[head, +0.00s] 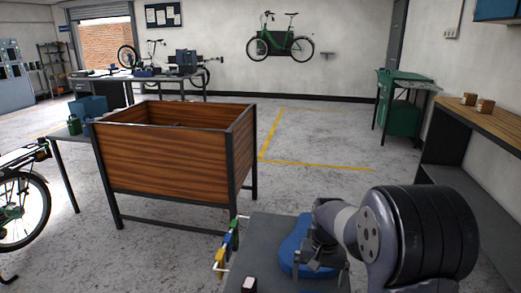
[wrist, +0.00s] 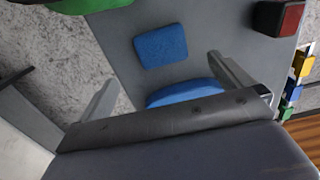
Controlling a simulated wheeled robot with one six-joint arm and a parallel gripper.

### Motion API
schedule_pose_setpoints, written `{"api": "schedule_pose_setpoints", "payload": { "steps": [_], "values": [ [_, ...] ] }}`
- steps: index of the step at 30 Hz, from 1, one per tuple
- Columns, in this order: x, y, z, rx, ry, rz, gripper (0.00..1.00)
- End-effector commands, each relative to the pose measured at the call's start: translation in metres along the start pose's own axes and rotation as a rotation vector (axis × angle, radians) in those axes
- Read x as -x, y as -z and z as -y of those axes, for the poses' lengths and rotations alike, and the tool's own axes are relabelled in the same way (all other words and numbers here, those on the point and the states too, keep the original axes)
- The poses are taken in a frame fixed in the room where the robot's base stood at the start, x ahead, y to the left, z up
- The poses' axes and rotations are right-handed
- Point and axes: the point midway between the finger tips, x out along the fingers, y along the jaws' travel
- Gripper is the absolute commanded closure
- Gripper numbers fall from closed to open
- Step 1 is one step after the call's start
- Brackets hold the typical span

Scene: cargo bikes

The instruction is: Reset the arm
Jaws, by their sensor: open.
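My arm is folded low at the lower right of the head view, over a grey deck. My gripper (head: 322,268) points down at the deck beside a blue rounded object (head: 293,246). A blue square pad (wrist: 161,46) lies on the grey surface beyond the fingers. Part of another blue object (wrist: 186,94) shows just behind the fingertips, mostly hidden by the gripper body.
A wooden box on black legs (head: 165,158) stands just ahead. Coloured clips (head: 227,247) hang at the deck's left edge, near a small dark block with a red top (wrist: 278,18). A workbench (head: 486,123) is at right. Open floor (head: 320,180) lies between.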

Motion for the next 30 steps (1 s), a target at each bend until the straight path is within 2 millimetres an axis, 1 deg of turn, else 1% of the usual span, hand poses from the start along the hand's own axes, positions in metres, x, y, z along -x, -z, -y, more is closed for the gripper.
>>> {"api": "schedule_pose_setpoints", "payload": {
  "steps": [1, 6, 14, 15, 16, 18, 30],
  "values": [
    [-0.014, 0.0, 0.0, 0.0, 0.0, 0.002, 0.0],
    [-0.048, 0.0, 0.0, 0.0, 0.0, 0.002, 0.0],
    [-0.101, 0.0, 0.0, 0.0, 0.0, 0.001, 0.0],
    [-0.101, 0.001, 0.0, 0.0, 0.001, -0.002, 0.0],
    [-0.087, 0.002, 0.001, 0.001, 0.002, -0.008, 0.0],
    [-0.071, 0.002, 0.001, 0.001, 0.002, -0.009, 0.0],
    [0.009, -0.001, 0.002, 0.0, 0.002, -0.008, 0.0]
  ]
}}
